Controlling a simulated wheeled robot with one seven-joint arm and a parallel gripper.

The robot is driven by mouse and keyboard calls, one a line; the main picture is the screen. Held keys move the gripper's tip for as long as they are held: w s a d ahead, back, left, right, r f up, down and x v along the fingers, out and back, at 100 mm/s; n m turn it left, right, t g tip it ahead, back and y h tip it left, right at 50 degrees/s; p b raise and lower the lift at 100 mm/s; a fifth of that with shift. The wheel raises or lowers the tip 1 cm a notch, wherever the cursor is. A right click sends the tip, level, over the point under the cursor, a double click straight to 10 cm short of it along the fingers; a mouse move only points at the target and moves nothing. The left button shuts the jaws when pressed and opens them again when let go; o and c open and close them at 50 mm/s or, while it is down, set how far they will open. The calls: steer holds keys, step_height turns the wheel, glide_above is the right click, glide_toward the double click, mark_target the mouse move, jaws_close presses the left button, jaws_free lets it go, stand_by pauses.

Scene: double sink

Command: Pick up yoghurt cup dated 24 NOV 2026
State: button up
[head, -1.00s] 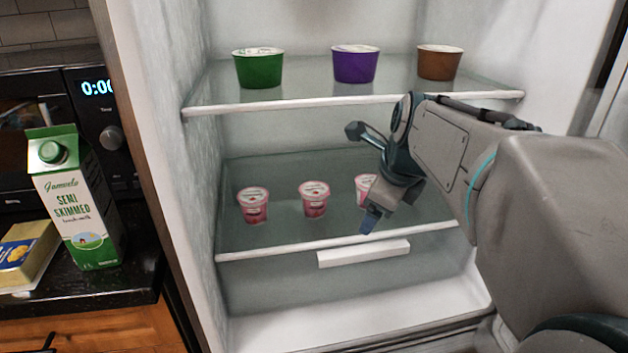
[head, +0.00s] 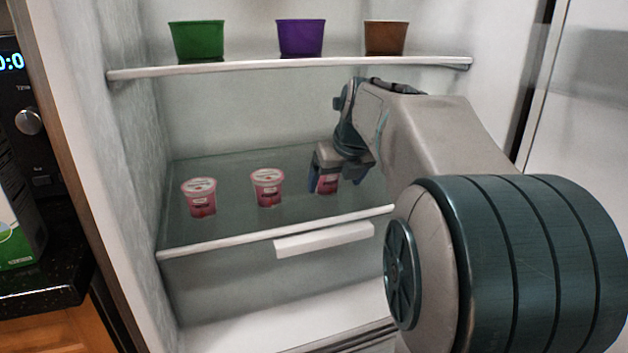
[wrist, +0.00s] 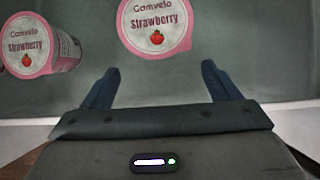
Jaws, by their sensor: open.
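Three pink strawberry yoghurt cups stand upright on the lower glass fridge shelf (head: 232,222): a left cup (head: 200,198), a middle cup (head: 267,189) and a right cup (head: 327,184). My gripper (head: 325,186) is open at the right cup, which is partly hidden behind it. In the wrist view the right cup's lid (wrist: 155,22) lies just beyond the open fingertips of my gripper (wrist: 158,75), with nothing between them. The middle cup (wrist: 30,48) shows at the upper left there. No date is readable on any cup.
An upper shelf (head: 290,66) above my arm holds a green tub (head: 197,40), a purple tub (head: 300,38) and a brown tub (head: 386,37). A white strip (head: 323,239) sits below the lower shelf's front edge. The fridge's left wall (head: 105,120) is close to the left cup.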

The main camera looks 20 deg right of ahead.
steer(key=shift+w, duration=0.8)
steer(key=shift+w+f+b, duration=0.2)
steer(key=shift+w+b, duration=0.1)
steer(key=shift+w, duration=0.5)
steer(key=shift+w+f+b, duration=0.15)
steer(key=shift+w+b, duration=0.1)
steer(key=shift+w, duration=0.6)
steer(key=shift+w+f+b, duration=0.2)
steer(key=shift+w+b, duration=0.1)
steer(key=shift+w, duration=0.5)
steer(key=c, duration=1.1)
steer(key=shift+r, duration=0.2)
